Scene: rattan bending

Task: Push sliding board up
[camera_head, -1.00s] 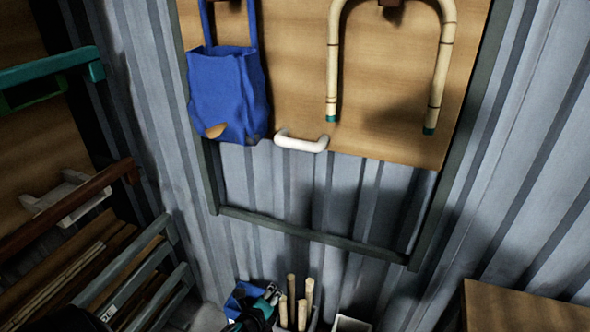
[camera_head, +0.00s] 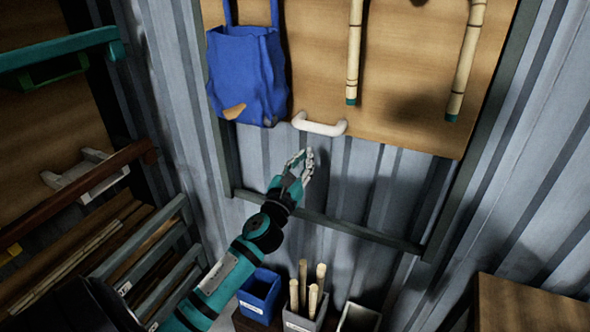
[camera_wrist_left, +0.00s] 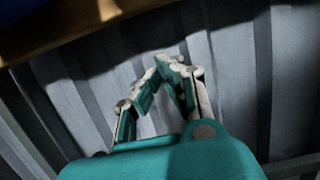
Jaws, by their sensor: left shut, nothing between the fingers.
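The sliding board (camera_head: 400,85) is a wooden panel in a dark green frame on the corrugated metal wall. A white handle (camera_head: 320,125) sits at its lower edge. In the head view, my left gripper (camera_head: 305,155) is raised just below the handle and apart from it. The gripper is shut and empty. In the left wrist view, its fingertips (camera_wrist_left: 170,62) meet before the corrugated wall, and the board's lower edge (camera_wrist_left: 95,25) crosses the upper left. My right gripper is not in view.
The frame's lower bar (camera_head: 350,226) runs below. A blue bin (camera_head: 260,292) and a bin with rattan sticks (camera_head: 305,310) stand beneath. Racks line the left, and a wooden surface (camera_head: 525,305) is at lower right.

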